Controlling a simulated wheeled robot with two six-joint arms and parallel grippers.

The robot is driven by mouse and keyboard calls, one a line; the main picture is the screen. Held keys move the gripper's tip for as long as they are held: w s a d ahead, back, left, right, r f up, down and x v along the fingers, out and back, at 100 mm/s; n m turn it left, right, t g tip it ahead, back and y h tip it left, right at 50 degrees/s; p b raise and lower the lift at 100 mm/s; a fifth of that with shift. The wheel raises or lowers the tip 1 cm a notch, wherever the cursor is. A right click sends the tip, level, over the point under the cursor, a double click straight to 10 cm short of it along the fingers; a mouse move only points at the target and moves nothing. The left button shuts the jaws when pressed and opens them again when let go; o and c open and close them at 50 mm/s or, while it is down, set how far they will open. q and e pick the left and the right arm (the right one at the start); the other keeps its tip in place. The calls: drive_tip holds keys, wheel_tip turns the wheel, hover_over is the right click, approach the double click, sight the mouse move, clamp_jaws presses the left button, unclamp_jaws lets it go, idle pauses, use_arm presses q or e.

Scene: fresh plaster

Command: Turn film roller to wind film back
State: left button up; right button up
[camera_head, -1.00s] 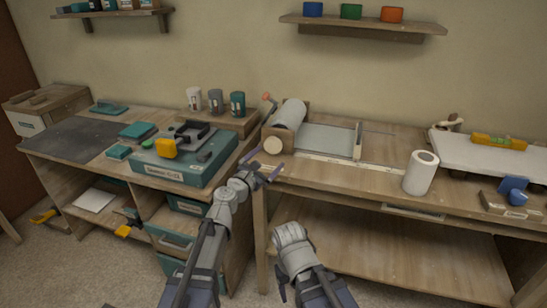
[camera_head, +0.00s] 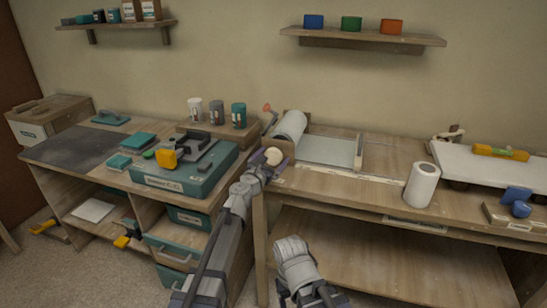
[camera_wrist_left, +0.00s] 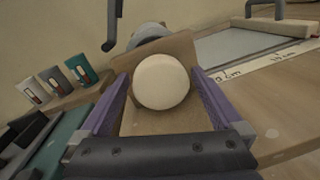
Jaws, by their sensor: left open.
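The film roller (camera_head: 290,127) is a pale roll lying in a wooden holder at the left end of the right bench. A round cream knob (camera_head: 274,155) is on its near end. My left gripper (camera_head: 270,158) is open at this knob. In the left wrist view the knob (camera_wrist_left: 161,82) sits between the two purple fingers, with gaps visible on both sides. A crank with a red-orange grip (camera_head: 267,108) stands up at the roller's far left. My right arm (camera_head: 296,262) is low in front of the bench; its fingers are not clear.
A teal machine (camera_head: 185,172) with a yellow part is on the left bench, close to my left arm. Several cups (camera_head: 217,112) stand on a wooden block behind it. A white upright roll (camera_head: 421,185) stands on the right bench. A measuring strip (camera_head: 335,173) lies along the bench.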

use_arm(q)
drive_tip(key=shift+w+d, duration=0.1)
drive_tip(key=shift+w, duration=0.15)
drive_tip(key=shift+c, duration=0.4)
drive_tip(key=c, duration=1.2)
